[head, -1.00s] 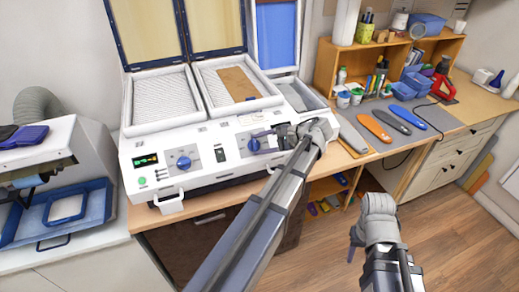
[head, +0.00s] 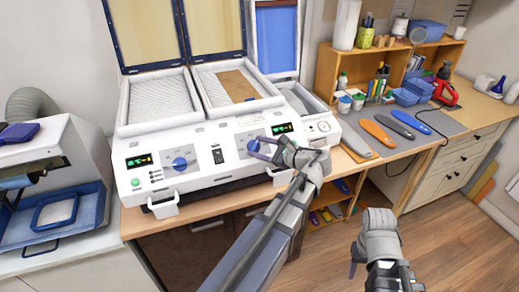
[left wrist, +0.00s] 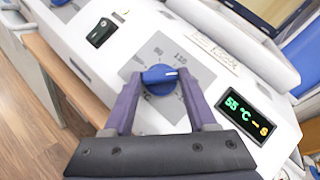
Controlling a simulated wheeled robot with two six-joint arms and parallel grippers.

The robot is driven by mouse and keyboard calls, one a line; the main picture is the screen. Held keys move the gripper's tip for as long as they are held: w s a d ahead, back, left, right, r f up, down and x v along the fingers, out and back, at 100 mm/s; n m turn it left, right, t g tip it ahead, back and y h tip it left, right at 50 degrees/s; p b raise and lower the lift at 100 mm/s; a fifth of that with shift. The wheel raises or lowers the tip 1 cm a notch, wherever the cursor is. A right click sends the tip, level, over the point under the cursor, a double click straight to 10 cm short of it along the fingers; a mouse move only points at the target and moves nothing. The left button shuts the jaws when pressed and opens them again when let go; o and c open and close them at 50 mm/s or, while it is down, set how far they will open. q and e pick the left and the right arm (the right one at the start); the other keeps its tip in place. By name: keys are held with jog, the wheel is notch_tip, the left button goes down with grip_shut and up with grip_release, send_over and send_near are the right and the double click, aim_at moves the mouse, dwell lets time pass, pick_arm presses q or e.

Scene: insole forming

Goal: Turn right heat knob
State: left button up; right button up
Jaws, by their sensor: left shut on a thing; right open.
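The white forming machine (head: 205,150) stands on the table in the head view. Its right heat knob (head: 253,146) is blue, on a grey dial plate, partly covered by my left gripper (head: 262,149). In the left wrist view the blue knob (left wrist: 160,76) sits between the purple fingertips of my left gripper (left wrist: 158,88), which is shut on it. The white pointer mark on the knob faces right in that view. The right display (left wrist: 248,116) reads about 55 °C. My right gripper (head: 356,262) hangs open and empty over the floor.
The left heat knob (head: 179,163) and a black switch (head: 217,155) are on the same front panel. Front handles (head: 163,206) stick out below. Insoles (head: 377,134) lie on a grey mat to the right. Floor space around my right gripper is clear.

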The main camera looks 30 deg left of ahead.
dwell(0.5)
pick_arm(q)
jog(key=o, duration=1.4)
jog(key=shift+c, duration=0.2)
jog(key=p+v, duration=0.1)
jog(key=v, duration=0.7)
jog(key=shift+p, duration=0.4)
jog(key=s+d+f+n+g+h, duration=0.1)
jog(key=s+d+f+n+h, duration=0.4)
jog(key=d, duration=0.5)
jog(key=s+d+f+n+g+h, duration=0.2)
jog(key=s+d+f+n+h, duration=0.3)
jog(key=s+d+f+h, duration=0.3)
jog(key=s+d+f, duration=0.2)
jog(key=d+f, duration=0.1)
jog(key=f, duration=0.1)
jog(key=shift+d+h, duration=0.25)
jog(key=shift+h, duration=0.15)
